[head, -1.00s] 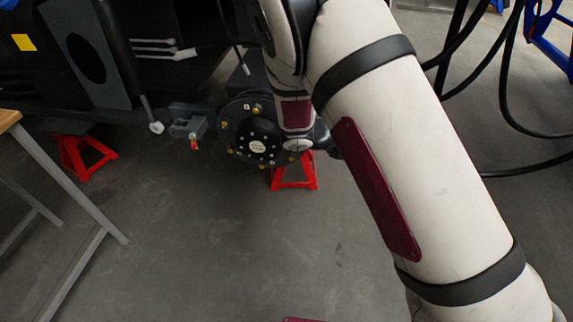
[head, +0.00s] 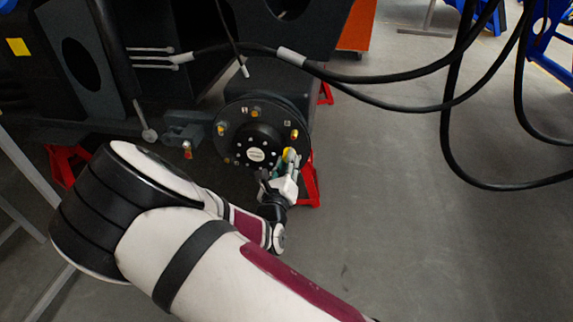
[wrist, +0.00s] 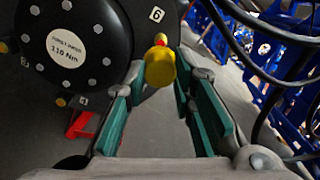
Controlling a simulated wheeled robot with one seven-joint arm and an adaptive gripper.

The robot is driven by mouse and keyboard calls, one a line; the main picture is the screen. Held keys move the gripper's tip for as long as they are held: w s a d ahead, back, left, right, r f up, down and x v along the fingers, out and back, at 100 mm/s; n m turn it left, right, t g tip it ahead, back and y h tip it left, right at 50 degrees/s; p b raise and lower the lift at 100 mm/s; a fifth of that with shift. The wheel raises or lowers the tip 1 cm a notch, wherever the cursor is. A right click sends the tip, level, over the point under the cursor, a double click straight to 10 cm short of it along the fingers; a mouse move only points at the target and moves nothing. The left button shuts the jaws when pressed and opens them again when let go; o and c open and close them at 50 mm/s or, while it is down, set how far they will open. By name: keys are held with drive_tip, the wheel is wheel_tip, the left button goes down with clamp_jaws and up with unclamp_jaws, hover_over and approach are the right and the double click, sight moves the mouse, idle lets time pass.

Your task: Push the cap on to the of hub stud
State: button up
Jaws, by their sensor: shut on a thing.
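The dark round hub (head: 262,128) stands in the middle of the head view, with several studs around its flange, some bearing yellow caps (head: 255,113). In the wrist view the hub (wrist: 85,20) fills the upper left, with a white torque label on its centre. My gripper (wrist: 161,85) has teal finger pads and is shut on a yellow cap (wrist: 160,68). The cap is beside the flange near the number 6 mark. A red and yellow stud end (wrist: 160,40) shows just behind the cap; I cannot tell whether they touch. In the head view my gripper (head: 288,166) is at the hub's lower right.
Black cables (head: 370,75) hang across the upper right of the head view. A red stand (head: 310,185) is behind my gripper, and another red stand (head: 66,163) is at left. A grey bracket (head: 185,130) juts out left of the hub.

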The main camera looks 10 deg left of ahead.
sight(293, 137)
drive_tip(key=shift+s+r+p, duration=0.1)
drive_tip(key=shift+p, duration=0.45)
drive_tip(key=shift+w+d+p, duration=0.1)
drive_tip(key=shift+w+p, duration=0.2)
drive_tip(key=shift+w, duration=2.85)
drive_tip(key=shift+w, duration=0.45)
drive_tip(key=shift+w, duration=0.35)
drive_tip(key=shift+w, duration=0.35)
drive_tip(key=shift+w+d, duration=0.1)
drive_tip(key=shift+w, duration=0.2)
drive_tip(key=shift+w, duration=0.25)
